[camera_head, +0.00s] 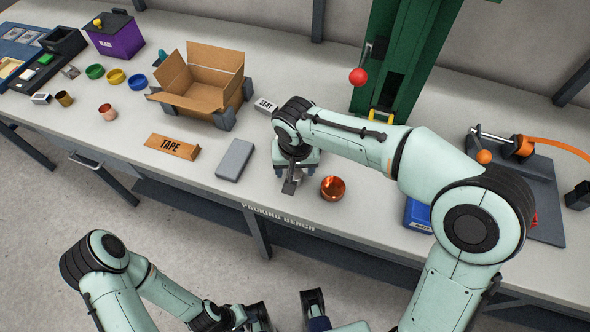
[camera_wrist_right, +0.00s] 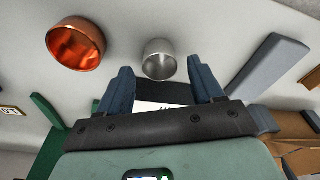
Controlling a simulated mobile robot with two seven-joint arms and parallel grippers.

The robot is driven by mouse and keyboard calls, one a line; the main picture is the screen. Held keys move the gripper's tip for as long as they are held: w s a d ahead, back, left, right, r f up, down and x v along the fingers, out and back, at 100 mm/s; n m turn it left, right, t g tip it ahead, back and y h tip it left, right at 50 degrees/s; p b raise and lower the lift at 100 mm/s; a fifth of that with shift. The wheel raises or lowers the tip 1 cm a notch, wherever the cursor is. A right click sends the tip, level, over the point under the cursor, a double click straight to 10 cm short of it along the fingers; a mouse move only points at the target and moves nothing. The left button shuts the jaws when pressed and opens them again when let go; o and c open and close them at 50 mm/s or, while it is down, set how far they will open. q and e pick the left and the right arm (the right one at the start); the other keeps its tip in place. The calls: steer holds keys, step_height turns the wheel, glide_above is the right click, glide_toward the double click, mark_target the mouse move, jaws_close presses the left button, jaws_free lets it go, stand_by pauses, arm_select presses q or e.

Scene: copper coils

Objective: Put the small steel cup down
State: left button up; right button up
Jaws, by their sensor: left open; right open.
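The small steel cup (camera_wrist_right: 159,60) stands on the pale bench top, its open mouth showing in the right wrist view. My right gripper (camera_wrist_right: 163,80) is open, with one blue finger on each side of the cup's line and a gap to each. The cup appears just beyond the fingertips; contact with the bench is hard to see. In the head view my right gripper (camera_head: 296,174) is low over the bench front and largely hides the cup. My left gripper (camera_head: 318,323) is at the bottom edge, off the bench, and partly cut off.
A copper bowl (camera_head: 333,188) stands close right of my right gripper. A blue box (camera_head: 418,214) is to the right. The front bench edge is close.

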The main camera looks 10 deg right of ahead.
step_height(320, 180, up, 9)
steer(key=s+p, duration=0.1)
steer(key=shift+s+a, duration=0.15)
stand_by(0.5)
